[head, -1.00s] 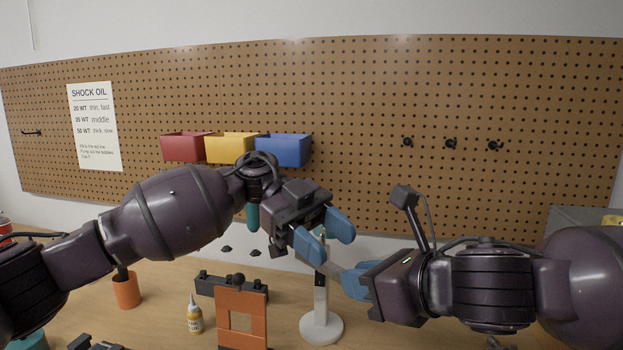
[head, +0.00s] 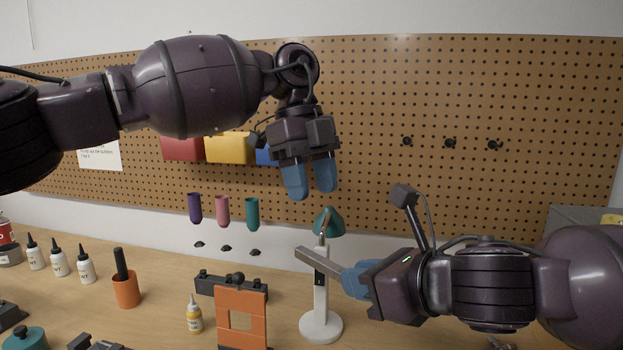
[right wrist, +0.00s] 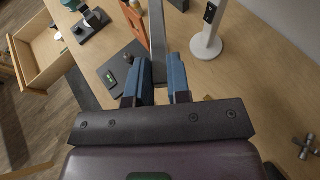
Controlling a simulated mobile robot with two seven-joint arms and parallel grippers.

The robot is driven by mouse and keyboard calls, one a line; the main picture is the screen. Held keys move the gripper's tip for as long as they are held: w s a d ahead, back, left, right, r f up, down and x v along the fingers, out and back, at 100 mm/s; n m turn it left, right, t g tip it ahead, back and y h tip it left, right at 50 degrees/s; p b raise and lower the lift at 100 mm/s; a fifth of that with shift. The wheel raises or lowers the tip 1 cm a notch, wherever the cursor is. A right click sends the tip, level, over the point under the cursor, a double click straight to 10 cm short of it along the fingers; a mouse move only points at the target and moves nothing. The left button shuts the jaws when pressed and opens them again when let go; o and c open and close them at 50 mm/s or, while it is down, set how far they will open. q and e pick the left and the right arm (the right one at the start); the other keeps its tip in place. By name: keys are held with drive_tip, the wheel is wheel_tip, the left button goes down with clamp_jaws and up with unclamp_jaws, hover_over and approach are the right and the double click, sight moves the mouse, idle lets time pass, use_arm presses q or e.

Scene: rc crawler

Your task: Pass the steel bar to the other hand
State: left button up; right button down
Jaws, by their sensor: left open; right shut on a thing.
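The steel bar (head: 318,262) is a grey flat bar. My right gripper (head: 352,279) is shut on one end of it, and its free end points left and slightly up in the head view. In the right wrist view the bar (right wrist: 158,40) runs up from between the two blue fingers (right wrist: 160,80). My left gripper (head: 311,178) is open and empty, above the bar, with its blue fingers pointing down and a clear gap between it and the bar.
A white lamp stand (head: 320,325) with a green shade (head: 328,221) stands just behind the bar. An orange frame (head: 242,320), a small glue bottle (head: 194,314) and an orange cup (head: 126,290) stand on the bench to the left. A pegboard (head: 400,90) is behind.

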sight(328, 261)
use_arm(q)
drive_tip(key=x, duration=1.1)
drive_tip(key=shift+f, duration=0.25)
clamp_jaws()
use_arm(e)
drive_tip(key=c, duration=1)
unclamp_jaws()
wheel_tip(328, 261, up, 10)
